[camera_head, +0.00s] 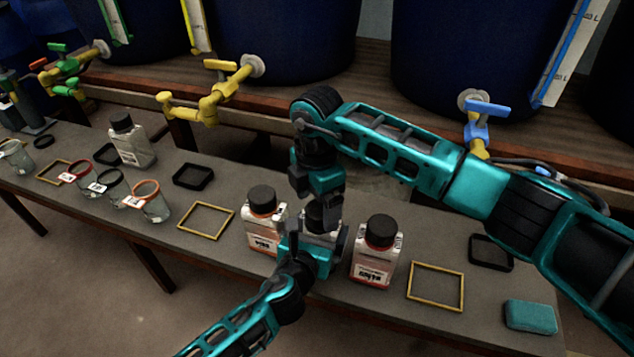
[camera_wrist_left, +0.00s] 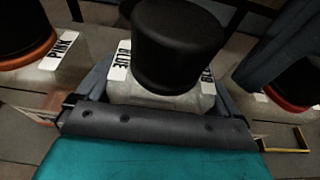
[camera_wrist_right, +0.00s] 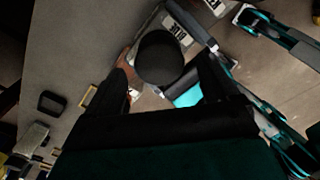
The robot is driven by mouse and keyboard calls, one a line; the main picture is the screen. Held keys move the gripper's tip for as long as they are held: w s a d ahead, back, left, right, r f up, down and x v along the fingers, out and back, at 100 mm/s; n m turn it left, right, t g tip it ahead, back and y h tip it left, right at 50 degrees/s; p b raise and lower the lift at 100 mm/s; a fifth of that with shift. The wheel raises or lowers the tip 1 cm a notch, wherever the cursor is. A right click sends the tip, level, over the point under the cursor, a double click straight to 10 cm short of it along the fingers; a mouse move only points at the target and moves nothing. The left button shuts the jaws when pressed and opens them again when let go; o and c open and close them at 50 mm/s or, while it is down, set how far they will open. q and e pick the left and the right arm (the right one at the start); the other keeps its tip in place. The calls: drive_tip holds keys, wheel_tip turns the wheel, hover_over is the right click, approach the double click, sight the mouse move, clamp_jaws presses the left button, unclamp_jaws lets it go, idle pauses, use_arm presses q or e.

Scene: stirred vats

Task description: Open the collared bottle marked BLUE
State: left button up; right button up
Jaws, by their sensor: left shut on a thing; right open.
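The bottle marked BLUE (camera_wrist_left: 160,98) stands between two other bottles; its black cap (camera_wrist_left: 178,45) is on it. In the head view the bottle (camera_head: 320,238) is mostly hidden by my grippers. My left gripper (camera_head: 316,243) is shut on its body from the front, low on the bottle. My right gripper (camera_head: 320,197) comes down from above and is open. In the right wrist view the cap (camera_wrist_right: 160,57) lies between its two fingers, the fingers either side; contact cannot be told. The bottle's collar is hidden.
A PINK bottle (camera_wrist_left: 60,60) stands left of it, and another black-capped bottle (camera_head: 378,252) close on the right. Yellow frames (camera_head: 435,287), a teal sponge (camera_head: 530,317) and glass jars (camera_head: 150,203) lie along the bench. Blue vats with taps (camera_head: 485,110) stand behind.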

sight(317, 210)
drive_tip(key=shift+f, duration=0.6)
drive_tip(key=c, duration=1.3)
drive_tip(key=shift+o, duration=0.2)
drive_tip(key=shift+r, duration=0.25)
drive_tip(key=shift+r, duration=0.9)
drive_tip(key=shift+r, duration=0.1)
drive_tip(key=shift+r, duration=1.95)
use_arm(q)
drive_tip(key=o, duration=1.1)
